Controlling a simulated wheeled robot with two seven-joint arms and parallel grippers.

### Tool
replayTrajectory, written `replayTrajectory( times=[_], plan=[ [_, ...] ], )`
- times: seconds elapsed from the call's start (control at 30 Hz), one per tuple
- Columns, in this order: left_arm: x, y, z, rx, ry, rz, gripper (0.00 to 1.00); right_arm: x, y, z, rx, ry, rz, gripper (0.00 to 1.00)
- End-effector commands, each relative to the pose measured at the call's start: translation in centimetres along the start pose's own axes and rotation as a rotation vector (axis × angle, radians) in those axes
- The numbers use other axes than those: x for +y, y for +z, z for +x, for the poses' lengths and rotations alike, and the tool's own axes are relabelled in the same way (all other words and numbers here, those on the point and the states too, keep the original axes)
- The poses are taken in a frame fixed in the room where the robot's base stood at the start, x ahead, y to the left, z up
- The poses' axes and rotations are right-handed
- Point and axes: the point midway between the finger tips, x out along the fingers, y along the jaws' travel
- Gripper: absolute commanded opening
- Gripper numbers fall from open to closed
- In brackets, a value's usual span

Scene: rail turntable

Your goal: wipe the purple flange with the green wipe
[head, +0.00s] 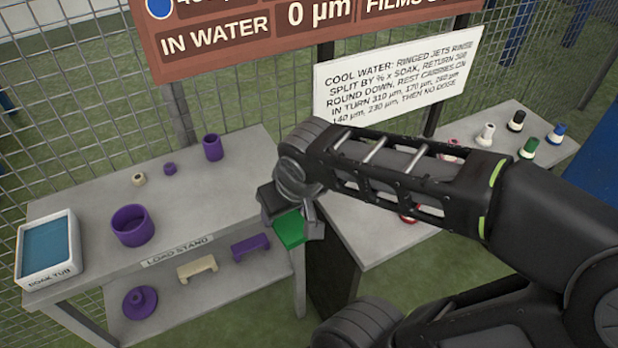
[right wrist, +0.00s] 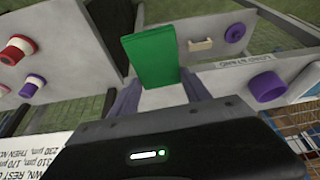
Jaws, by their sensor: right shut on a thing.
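The purple flange (head: 140,301), a flat disc with a raised hub, lies on the lower shelf of the load stand at its left end. It also shows at the upper right of the right wrist view (right wrist: 235,32). My right gripper (head: 291,217) is shut on the green wipe (head: 290,230), a flat green piece sticking out past the fingertips, also clear in the right wrist view (right wrist: 150,48). The gripper is at the right end of the load stand, well to the right of the flange and apart from it. My left gripper is not in view.
The load stand's top (head: 85,225) carries a soak tub (head: 47,252), a large purple ring (head: 132,226) and smaller parts. A cream bracket (head: 197,268) and a purple bracket (head: 250,247) sit on the lower shelf, right of the flange. Another table with coloured parts stands right, partly behind my arm.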

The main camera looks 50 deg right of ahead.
Motion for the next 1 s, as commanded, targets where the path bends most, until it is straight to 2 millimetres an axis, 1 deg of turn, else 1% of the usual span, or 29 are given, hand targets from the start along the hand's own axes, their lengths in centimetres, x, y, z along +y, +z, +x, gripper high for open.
replayTrajectory(
  times=[0.07,0.17,0.27,0.37,0.4,0.47,0.5,0.6,0.7,0.8,0.9,1.0],
  plan=[
    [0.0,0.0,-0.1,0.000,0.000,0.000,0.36,-0.2,-0.5,0.0,-0.001,-0.002,-0.007,0.23],
    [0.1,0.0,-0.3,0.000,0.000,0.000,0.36,-0.9,-1.9,0.1,-0.002,-0.008,-0.027,0.23],
    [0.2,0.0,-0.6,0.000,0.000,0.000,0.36,-2.3,-4.3,0.4,-0.004,-0.019,-0.058,0.23],
    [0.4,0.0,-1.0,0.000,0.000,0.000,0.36,-4.6,-7.3,1.2,-0.005,-0.035,-0.101,0.23],
    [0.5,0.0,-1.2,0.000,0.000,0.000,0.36,-5.7,-8.5,1.6,-0.005,-0.042,-0.119,0.23],
    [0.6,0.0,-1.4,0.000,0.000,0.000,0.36,-7.6,-10.3,2.4,-0.004,-0.053,-0.147,0.23],
    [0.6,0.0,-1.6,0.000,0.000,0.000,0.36,-8.9,-11.4,2.9,-0.004,-0.061,-0.165,0.23],
    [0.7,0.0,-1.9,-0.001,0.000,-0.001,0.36,-12.1,-13.5,4.3,-0.003,-0.080,-0.204,0.23],
    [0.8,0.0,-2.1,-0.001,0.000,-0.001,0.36,-14.7,-14.9,5.5,-0.001,-0.094,-0.234,0.23],
    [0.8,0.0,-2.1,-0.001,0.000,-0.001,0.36,-16.1,-15.5,6.2,-0.001,-0.101,-0.247,0.23],
    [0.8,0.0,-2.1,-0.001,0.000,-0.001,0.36,-16.6,-15.7,6.5,0.000,-0.104,-0.252,0.23],
    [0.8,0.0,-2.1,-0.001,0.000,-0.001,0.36,-16.6,-15.7,6.5,0.001,-0.104,-0.252,0.23]
  ],
)
